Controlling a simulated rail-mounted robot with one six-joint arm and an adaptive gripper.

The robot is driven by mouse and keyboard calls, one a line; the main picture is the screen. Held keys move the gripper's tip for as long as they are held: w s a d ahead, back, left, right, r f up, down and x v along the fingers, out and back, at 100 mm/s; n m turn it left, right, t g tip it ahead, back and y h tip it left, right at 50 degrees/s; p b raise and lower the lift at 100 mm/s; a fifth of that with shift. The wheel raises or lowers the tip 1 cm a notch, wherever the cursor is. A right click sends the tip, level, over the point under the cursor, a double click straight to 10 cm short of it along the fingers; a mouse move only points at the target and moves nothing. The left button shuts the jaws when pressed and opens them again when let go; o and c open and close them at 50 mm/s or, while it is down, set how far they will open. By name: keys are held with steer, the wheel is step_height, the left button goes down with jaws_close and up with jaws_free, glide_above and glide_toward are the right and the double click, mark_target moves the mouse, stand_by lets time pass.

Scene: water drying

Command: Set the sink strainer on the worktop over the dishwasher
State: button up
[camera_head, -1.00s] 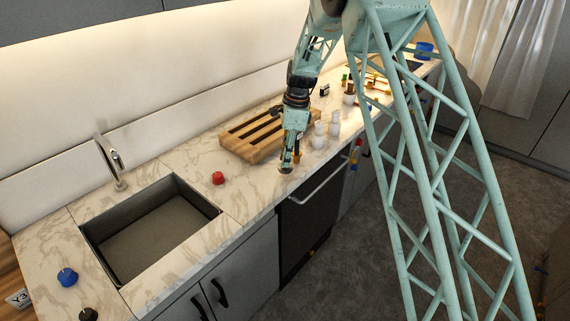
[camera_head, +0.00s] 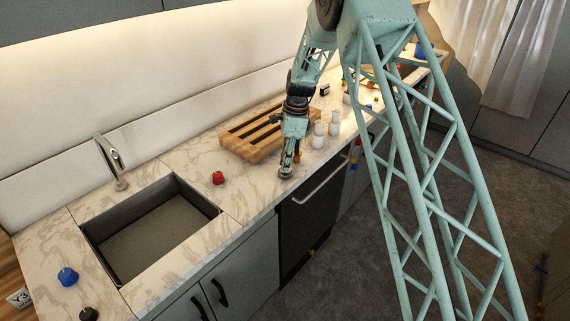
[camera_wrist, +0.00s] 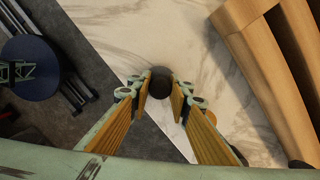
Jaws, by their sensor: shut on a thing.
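The sink strainer shows in the wrist view as a dark round piece (camera_wrist: 160,82) between my fingertips, with the pale worktop (camera_wrist: 135,28) below it. My gripper (camera_wrist: 160,92) is shut on it. In the head view my gripper (camera_head: 287,170) points down at the worktop (camera_head: 248,190) near its front edge, above the dark dishwasher (camera_head: 312,218). The strainer is small and mostly hidden by the fingers there. It is at or very close to the marble surface; I cannot tell whether it touches.
A slatted wooden rack (camera_head: 250,147) stands just behind my gripper. White bottles (camera_head: 318,136) stand to the right. A red knob-like piece (camera_head: 218,178) and the sink (camera_head: 150,235) are to the left. Bare worktop lies between the red piece and my gripper.

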mark_target(290, 171)
steer(key=shift+f, duration=0.15)
steer(key=o, duration=0.9)
steer(key=r, duration=0.4)
steer(key=d+r, duration=0.1)
steer(key=r, duration=0.7)
steer(key=shift+w+d+r, duration=0.1)
steer(key=shift+d, duration=0.25)
stand_by(0.6)
